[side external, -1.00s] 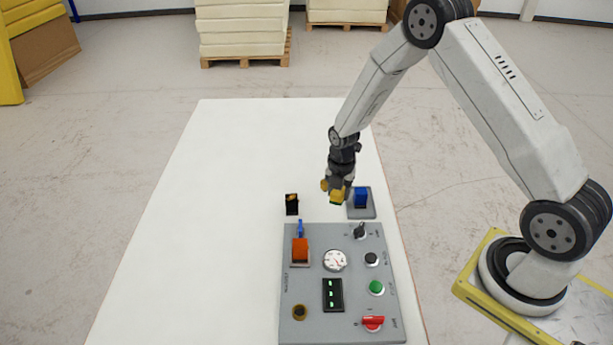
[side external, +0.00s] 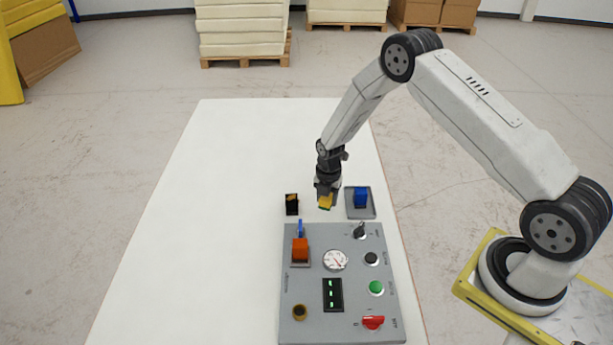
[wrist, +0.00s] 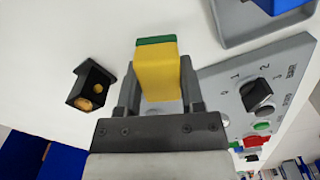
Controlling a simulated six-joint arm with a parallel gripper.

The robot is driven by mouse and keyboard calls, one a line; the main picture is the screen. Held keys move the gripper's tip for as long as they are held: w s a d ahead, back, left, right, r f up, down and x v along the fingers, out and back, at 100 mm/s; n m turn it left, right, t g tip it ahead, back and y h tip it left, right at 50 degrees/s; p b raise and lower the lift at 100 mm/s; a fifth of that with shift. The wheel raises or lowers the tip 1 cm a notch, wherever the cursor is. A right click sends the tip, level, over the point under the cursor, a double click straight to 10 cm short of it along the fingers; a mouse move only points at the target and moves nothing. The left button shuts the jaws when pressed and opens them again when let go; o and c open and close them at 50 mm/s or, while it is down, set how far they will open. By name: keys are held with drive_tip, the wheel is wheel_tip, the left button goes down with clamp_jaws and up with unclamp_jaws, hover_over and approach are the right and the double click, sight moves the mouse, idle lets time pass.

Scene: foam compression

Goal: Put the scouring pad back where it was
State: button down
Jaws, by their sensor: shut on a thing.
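The scouring pad (side external: 325,202) is a yellow block with a green layer. It also shows in the wrist view (wrist: 158,75), upright between the jaws with its green side at the far end. My gripper (side external: 326,193) is shut on it and holds it over the white table, behind the control panel. In the side view the pad is between a small black holder (side external: 292,204) on its left and a grey tray (side external: 371,212) with a blue block (side external: 361,198) on its right. The wrist view also shows the black holder (wrist: 90,86), with a round orange-yellow spot on it.
The white table (side external: 215,200) is clear to the left and behind.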

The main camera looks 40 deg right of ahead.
drive_tip(key=shift+f, duration=1.3)
drive_tip(key=shift+c, duration=1.1)
unclamp_jaws()
drive_tip(key=shift+f, duration=0.1)
drive_tip(key=shift+r, duration=0.2)
wheel_tip(320, 180, up, 12)
drive_tip(key=shift+f, duration=0.2)
drive_tip(key=shift+r, duration=0.15)
